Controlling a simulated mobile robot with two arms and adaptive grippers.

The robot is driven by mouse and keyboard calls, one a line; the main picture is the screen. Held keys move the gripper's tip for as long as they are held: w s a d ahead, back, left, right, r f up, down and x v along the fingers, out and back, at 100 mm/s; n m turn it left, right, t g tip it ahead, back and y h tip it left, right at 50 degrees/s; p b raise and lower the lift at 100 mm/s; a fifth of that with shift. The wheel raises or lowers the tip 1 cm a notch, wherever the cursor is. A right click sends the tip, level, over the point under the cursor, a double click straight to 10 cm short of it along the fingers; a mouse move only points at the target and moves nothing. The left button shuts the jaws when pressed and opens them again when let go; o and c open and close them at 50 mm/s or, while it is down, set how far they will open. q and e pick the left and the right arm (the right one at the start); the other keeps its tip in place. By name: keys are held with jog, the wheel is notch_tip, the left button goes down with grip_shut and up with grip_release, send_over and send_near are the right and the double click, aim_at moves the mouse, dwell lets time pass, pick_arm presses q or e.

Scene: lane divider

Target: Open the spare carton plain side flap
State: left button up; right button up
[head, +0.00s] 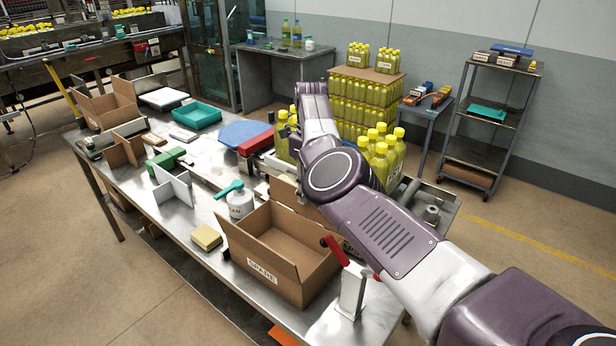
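The spare carton (305,283) is a brown cardboard box near the front edge of the metal table, with a SPARE label on its front-left wall. Its top is open enough that I see down into the brown inside. A brown panel stands up at its back, partly behind my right arm. I cannot tell which flap is the plain side flap. My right arm comes in from the lower right and passes over the carton's far right side. Its gripper is not visible. My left arm and gripper are out of view.
A red-handled metal fixture (351,290) stands close to the carton's right. Yellow-capped bottles (381,157) stand behind my arm. Another open carton (107,106) is at the far left.

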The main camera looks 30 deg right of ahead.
notch_tip(320, 180, up, 11)
jog(key=shift+d, duration=0.25)
jog(key=shift+w, duration=0.1)
jog(key=shift+f, duration=0.15)
dwell(0.5)
